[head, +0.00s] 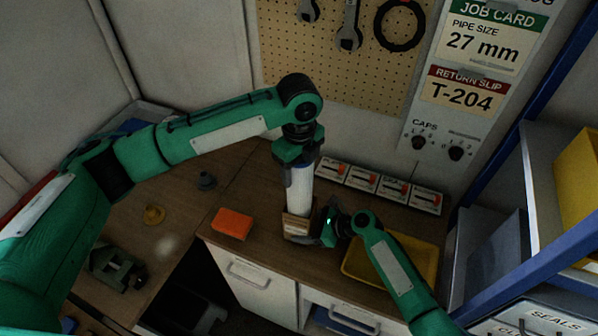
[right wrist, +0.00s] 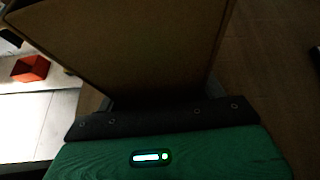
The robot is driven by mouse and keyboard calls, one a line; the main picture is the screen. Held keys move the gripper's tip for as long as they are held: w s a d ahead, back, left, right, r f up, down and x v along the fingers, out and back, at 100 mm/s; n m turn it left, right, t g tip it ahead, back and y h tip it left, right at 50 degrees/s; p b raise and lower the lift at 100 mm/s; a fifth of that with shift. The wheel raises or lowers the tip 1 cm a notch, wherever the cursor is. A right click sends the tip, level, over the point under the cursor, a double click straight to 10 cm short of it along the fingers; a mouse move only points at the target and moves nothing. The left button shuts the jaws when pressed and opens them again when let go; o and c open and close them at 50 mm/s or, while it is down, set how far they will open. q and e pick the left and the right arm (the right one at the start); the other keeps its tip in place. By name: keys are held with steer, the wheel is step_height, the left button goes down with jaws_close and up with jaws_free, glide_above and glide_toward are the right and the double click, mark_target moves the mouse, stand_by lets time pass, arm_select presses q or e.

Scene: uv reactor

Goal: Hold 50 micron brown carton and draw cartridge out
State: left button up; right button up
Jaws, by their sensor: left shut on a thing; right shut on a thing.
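The brown carton (head: 296,228) stands on the wooden bench, and its brown face fills the upper part of the right wrist view (right wrist: 130,45). A white pleated cartridge (head: 299,190) stands upright above the carton. Its lower end meets the carton's top, and I cannot tell how much is still inside. My left gripper (head: 299,165) comes down from above, shut on the cartridge's upper end. My right gripper (head: 322,228) is shut on the carton from its right side. The carton's label is not readable.
A yellow tray (head: 350,268) lies right of the carton, partly behind my right arm. An orange block (head: 232,223) lies to the left. Several small printed boxes (head: 362,178) line the back wall. A blue-framed shelf (head: 540,165) stands at the right.

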steer(key=o, duration=0.8)
